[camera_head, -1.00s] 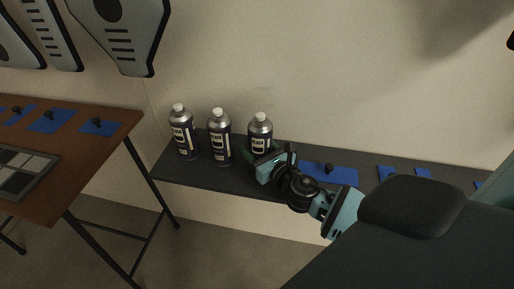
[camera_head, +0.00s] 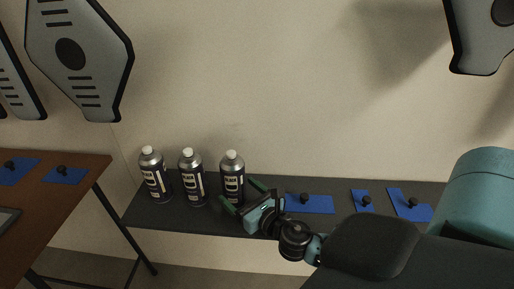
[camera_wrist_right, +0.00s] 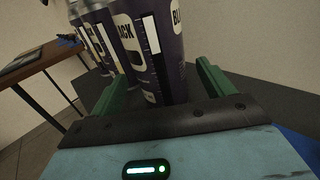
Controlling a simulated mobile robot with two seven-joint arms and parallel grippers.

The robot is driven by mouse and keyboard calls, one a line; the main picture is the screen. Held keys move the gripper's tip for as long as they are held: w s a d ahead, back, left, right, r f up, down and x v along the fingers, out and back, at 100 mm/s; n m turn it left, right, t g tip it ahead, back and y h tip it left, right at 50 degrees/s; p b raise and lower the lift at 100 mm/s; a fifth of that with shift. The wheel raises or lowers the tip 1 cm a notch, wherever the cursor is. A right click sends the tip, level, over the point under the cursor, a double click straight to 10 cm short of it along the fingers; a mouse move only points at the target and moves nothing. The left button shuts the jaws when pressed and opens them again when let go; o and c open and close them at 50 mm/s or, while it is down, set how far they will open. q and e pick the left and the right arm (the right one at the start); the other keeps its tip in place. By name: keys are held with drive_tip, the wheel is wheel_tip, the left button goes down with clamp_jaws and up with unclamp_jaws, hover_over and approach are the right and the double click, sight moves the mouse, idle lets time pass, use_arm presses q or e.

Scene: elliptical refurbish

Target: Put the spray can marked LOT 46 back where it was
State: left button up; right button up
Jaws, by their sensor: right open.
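Three spray cans with white caps and dark labels stand upright in a row at the left part of the dark shelf (camera_head: 290,222): a left can (camera_head: 155,178), a middle can (camera_head: 192,178) and a right can (camera_head: 232,175). No LOT number is readable, so I cannot tell which is LOT 46. My right gripper (camera_head: 243,195) is open at the right can, its green fingers spread toward it. In the right wrist view the nearest can (camera_wrist_right: 150,45) stands in front of and partly between the open fingers (camera_wrist_right: 160,92). My left gripper is not in view.
Blue pads with black knobs, one of them wide (camera_head: 312,204), lie on the shelf right of the gripper. A brown table (camera_head: 60,205) with more blue pads stands at the left. Grey panels (camera_head: 78,50) hang on the wall above.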

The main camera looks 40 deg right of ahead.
drive_tip(key=s, duration=0.7)
drive_tip(key=shift+s+a+r+b, duration=0.1)
drive_tip(key=shift+s+a+b, duration=0.05)
drive_tip(key=shift+a+b, duration=0.15)
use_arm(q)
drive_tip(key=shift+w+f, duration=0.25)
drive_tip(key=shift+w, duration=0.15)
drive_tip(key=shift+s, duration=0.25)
